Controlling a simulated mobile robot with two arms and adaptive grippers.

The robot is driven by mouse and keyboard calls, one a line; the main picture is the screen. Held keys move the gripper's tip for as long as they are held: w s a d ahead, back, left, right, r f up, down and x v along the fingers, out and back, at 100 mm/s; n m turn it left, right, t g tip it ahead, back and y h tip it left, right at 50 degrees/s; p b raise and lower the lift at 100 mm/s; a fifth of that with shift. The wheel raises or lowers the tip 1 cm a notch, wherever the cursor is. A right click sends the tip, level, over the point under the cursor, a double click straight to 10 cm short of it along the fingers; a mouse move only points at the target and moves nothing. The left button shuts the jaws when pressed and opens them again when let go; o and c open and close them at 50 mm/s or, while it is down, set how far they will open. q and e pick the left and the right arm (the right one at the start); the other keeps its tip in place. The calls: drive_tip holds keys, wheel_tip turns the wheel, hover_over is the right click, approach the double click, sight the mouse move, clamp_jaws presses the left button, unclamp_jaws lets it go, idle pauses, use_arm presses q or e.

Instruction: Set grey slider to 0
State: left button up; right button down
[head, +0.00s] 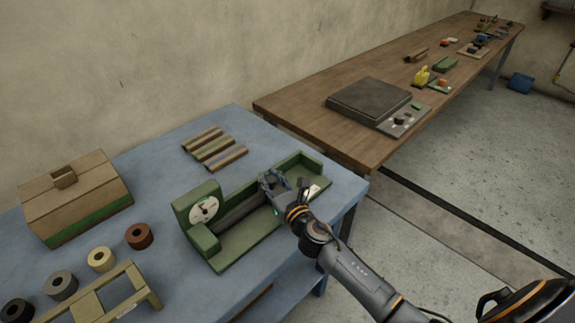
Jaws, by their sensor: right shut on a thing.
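A green fixture (250,240) stands on the blue table. A white round dial (203,209) with a dark and red pointer is on its left end block; its numbers are too small to read. A grey bar (241,210) runs along the fixture from the dial block toward my right gripper. My right gripper (268,184) is at the right part of the fixture, shut on what appears to be the grey slider, which the fingers mostly hide. A small pale label (314,190) lies to the right of the gripper. My left gripper is out of view.
A tan and green box (77,205) stands at the left, with several rolls (101,259) and a wooden frame (113,296) in front. Several striped strips (215,148) lie behind the fixture. A brown table (300,110) behind carries a dark plate (370,97) and small items.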

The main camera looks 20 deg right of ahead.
drive_tip(key=shift+s+a+f, duration=0.15)
drive_tip(key=shift+s+a, duration=0.05)
drive_tip(key=shift+a, duration=0.2)
drive_tip(key=shift+s+a+f, duration=0.15)
drive_tip(key=shift+a, duration=0.25)
drive_tip(key=c, duration=1)
unclamp_jaws()
drive_tip(key=shift+s+r, duration=0.1)
drive_tip(key=shift+s, duration=0.05)
drive_tip(key=shift+r, duration=0.15)
drive_tip(key=s, duration=0.8)
drive_tip(key=s+d, duration=0.1)
drive_tip(key=s, duration=0.3)
